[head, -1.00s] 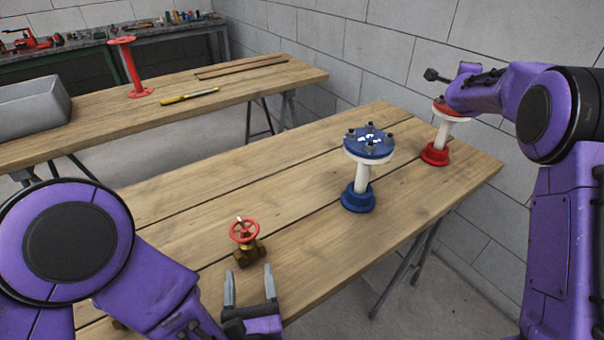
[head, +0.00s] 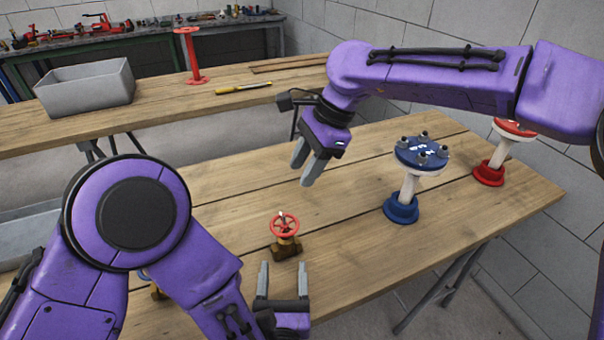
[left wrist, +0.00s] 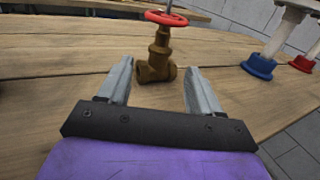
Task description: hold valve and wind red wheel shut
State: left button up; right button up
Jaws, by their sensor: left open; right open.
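The brass valve (head: 286,247) stands upright on the near wooden table with its red wheel (head: 284,225) on top. The left wrist view also shows the valve body (left wrist: 156,62) and the red wheel (left wrist: 166,18). My left gripper (head: 283,280) is open and low over the table, just in front of the valve. In the left wrist view the valve body is ahead of the gap between the two fingers, with nothing gripped. My right gripper (head: 306,170) is open and empty, pointing down above the table, behind and a little above the wheel.
A blue flanged stand (head: 404,207) and a red flanged stand (head: 489,174) are on the table's right. The back table holds a grey bin (head: 88,92), a red stand (head: 192,60) and a yellow tool (head: 243,88). Bare planks surround the valve.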

aim_at(286, 231)
pick_arm(q)
jog(key=shift+w+d, duration=0.1)
jog(key=shift+w, duration=0.2)
jog(key=w, duration=1)
jog(key=shift+d, duration=0.35)
grip_shut()
pick_arm(e)
jog(key=s, duration=0.1)
jog(key=s+g, duration=0.1)
jog(key=s+n+h, duration=0.1)
jog(key=shift+s+a+r, duration=0.3)
jog(key=shift+a, duration=0.1)
